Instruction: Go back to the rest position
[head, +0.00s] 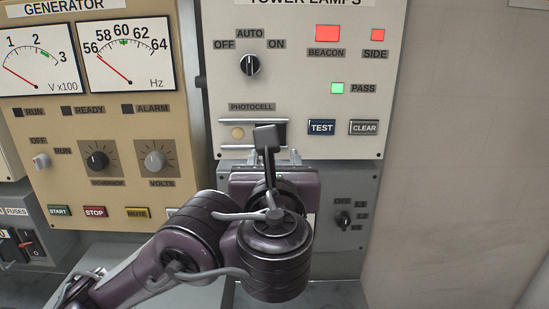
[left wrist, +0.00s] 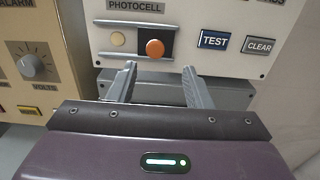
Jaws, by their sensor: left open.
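My left gripper (left wrist: 158,82) is open and empty in the left wrist view, its two fingers apart below the orange photocell knob (left wrist: 155,48). The knob stands in a dark slot on the tower lamps panel (left wrist: 272,65), and no finger touches it. In the head view my left arm comes in from the lower left, and the left gripper (head: 275,157) is in front of the panel's lower edge. The wrist hides most of the knob's slot there. My right gripper is in neither view.
The tower lamps panel (head: 310,100) has TEST (head: 321,127) and CLEAR (head: 364,127) buttons close right of the gripper. The generator panel (head: 120,110) stands left. A grey box (head: 350,185) with a small knob is below. A bare wall (head: 460,150) fills the right.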

